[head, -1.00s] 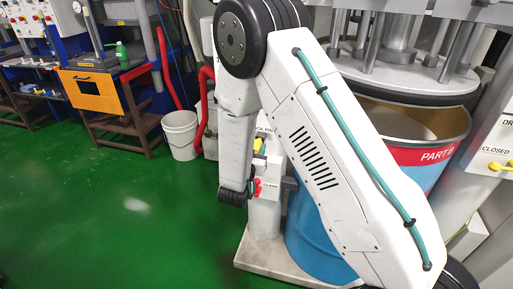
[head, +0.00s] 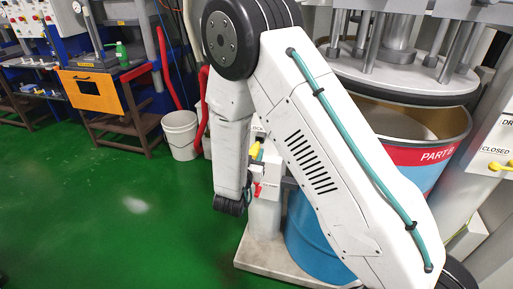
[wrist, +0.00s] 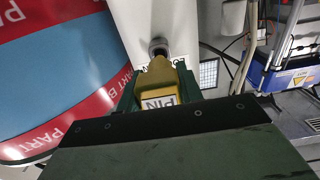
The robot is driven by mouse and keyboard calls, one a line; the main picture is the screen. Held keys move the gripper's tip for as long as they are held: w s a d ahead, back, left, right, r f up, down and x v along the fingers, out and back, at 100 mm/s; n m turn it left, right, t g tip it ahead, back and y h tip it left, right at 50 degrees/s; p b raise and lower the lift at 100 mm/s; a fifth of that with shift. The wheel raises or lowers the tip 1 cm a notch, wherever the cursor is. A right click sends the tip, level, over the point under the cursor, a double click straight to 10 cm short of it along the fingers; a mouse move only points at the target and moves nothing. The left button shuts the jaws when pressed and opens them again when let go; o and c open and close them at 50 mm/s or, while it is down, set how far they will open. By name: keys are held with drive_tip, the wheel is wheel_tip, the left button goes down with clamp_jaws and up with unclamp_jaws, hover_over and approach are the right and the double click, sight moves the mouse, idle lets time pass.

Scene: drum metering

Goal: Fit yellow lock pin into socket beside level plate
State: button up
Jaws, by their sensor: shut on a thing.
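My gripper (wrist: 157,88) is shut on the yellow lock pin (wrist: 157,78), whose label reads PIN, in the wrist view. The pin points away from me toward a white post (wrist: 140,20). A grey ring with a dark centre, apparently the socket (wrist: 158,45), shows on the post just past the pin's narrow tip. I cannot tell whether the tip is touching or inside it. In the head view a yellow piece (head: 256,150), apparently the pin, shows beside my arm. My gripper is mostly hidden there. I cannot make out the level plate.
A small red part (head: 257,190) is on the post. A white bucket (head: 181,135) stands at left. The green floor at left is clear.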

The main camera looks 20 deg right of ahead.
drive_tip(key=shift+s, duration=0.15)
drive_tip(key=v, duration=0.4)
idle(0.8)
